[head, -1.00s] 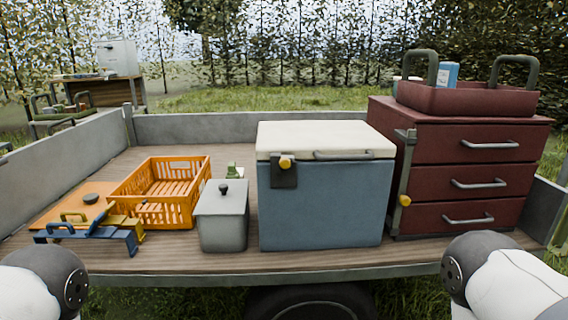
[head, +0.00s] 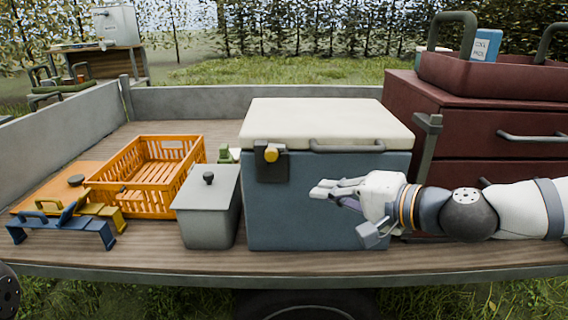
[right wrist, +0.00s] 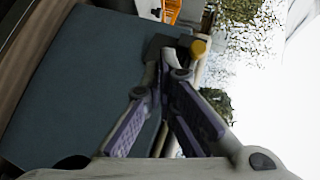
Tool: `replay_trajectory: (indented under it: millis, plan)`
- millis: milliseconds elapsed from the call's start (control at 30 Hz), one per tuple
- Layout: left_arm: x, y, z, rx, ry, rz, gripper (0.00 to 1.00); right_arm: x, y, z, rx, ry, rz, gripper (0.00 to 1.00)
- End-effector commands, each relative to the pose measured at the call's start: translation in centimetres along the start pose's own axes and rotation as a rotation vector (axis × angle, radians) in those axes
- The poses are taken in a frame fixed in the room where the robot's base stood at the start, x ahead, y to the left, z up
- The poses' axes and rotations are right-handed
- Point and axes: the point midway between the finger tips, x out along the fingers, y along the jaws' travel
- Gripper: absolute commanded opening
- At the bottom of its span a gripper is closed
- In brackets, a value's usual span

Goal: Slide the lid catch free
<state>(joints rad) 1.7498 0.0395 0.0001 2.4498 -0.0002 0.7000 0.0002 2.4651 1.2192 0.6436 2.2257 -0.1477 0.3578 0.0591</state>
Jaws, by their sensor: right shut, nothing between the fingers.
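The lid catch is a dark plate (head: 271,166) with a yellow knob (head: 271,155), at the upper left of the blue cool box's front (head: 310,215). The box's cream lid (head: 325,120) lies closed on top, with a grey bar handle (head: 347,146). My right gripper (head: 318,190) is in front of the box, right of and below the catch, apart from it, fingers pointing left. It is shut and empty. In the right wrist view the gripper (right wrist: 165,62) points towards the catch plate and yellow knob (right wrist: 198,48). My left gripper is not in view.
A grey lidded bin (head: 207,215) and an orange crate (head: 150,180) stand left of the box. Blue and yellow handled tools (head: 65,230) lie further left. A dark red drawer cabinet (head: 470,120) stands at the right. The trailer's front edge (head: 150,272) runs below.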

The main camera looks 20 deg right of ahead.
Motion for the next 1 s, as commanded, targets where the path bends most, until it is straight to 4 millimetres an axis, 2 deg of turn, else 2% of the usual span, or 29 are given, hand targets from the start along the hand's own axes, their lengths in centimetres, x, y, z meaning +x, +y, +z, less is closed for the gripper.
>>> replay_trajectory:
  millis: [33,100,200,533,633,733,1000]
  plan:
    - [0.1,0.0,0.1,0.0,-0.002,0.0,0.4,-0.5,-1.3,-1.3,0.009,0.027,-0.04,0.0]
    - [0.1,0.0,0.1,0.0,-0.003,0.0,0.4,-1.1,-2.7,-2.6,0.016,0.052,-0.08,0.0]
    - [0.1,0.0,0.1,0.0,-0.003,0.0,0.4,-1.6,-3.7,-3.5,0.019,0.07,-0.108,0.0]
    - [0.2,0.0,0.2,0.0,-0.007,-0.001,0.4,-1.5,-3.7,-3.6,0.019,0.07,-0.108,0.0]
    - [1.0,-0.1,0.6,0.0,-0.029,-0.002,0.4,-0.3,-3.4,-3.5,0.02,0.067,-0.101,0.0]
    - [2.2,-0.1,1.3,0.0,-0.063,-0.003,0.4,1.8,-3.1,-3.5,0.022,0.065,-0.096,0.0]
    - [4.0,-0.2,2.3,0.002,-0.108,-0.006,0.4,6.7,-4.1,-4.0,0.021,0.067,-0.102,0.0]
